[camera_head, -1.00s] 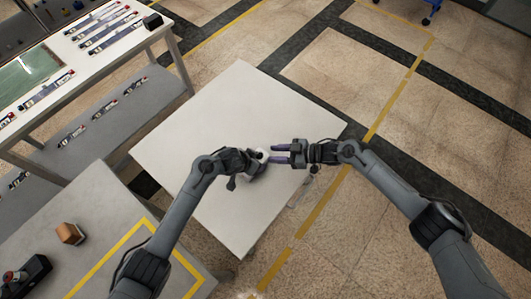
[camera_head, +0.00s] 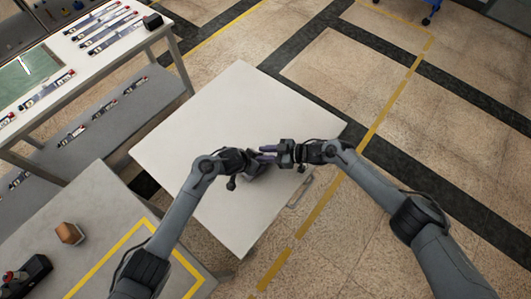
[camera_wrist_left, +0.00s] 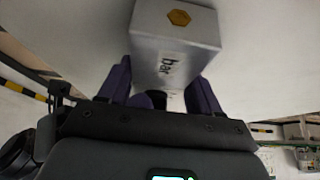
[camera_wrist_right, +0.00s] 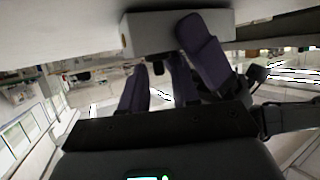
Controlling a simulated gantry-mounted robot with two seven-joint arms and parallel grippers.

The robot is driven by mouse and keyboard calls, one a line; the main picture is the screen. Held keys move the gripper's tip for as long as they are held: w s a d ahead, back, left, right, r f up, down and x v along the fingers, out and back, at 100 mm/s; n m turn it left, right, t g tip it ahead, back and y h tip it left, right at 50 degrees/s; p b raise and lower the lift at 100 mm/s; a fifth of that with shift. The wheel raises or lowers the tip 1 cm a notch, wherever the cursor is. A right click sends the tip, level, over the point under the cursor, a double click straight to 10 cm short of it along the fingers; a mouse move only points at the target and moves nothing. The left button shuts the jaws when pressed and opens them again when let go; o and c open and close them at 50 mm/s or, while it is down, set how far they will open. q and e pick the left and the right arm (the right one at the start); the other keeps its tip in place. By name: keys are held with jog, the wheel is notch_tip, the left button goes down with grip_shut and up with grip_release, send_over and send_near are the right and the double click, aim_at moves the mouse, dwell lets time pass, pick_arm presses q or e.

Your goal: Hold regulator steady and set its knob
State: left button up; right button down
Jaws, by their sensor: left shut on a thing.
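The regulator shows in the left wrist view as a pale grey block (camera_wrist_left: 172,48) with a yellow hexagon and the word "bar". My left gripper (camera_wrist_left: 160,82) is shut on it, with purple fingers on both sides. A grey body, apparently the regulator (camera_wrist_right: 165,34), fills the top of the right wrist view. A small dark part below it may be the knob (camera_wrist_right: 158,66). My right gripper (camera_head: 264,153) points left at the left gripper; its fingers are apart, close to that dark part. In the head view the grippers hide most of the regulator.
Both grippers are over the pale square table (camera_head: 225,115), whose upper part is bare. A grey bench (camera_head: 75,215) with an orange-brown block (camera_head: 70,233) stands at lower left. A white worktable (camera_head: 100,60) with several parts stands at upper left.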

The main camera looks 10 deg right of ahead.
jog(key=shift+s+a+m+t, duration=0.2)
jog(key=shift+m+t, duration=0.1)
jog(key=shift+t, duration=0.1)
jog(key=m+t, duration=0.1)
jog(key=m+t+h, duration=0.1)
jog(key=m+t, duration=0.1)
jog(key=shift+s+a+h, duration=0.15)
jog(key=shift+s+h, duration=0.15)
jog(key=shift+s, duration=0.05)
jog(key=shift+w+r, duration=0.1)
jog(key=shift+w, duration=0.1)
jog(key=shift+s+a+t, duration=0.1)
jog(key=shift+a+t, duration=0.1)
jog(key=shift+t, duration=0.1)
dwell(0.6)
jog(key=c, duration=1.2)
grip_release()
jog(key=shift+d, duration=0.1)
jog(key=shift+d, duration=0.1)
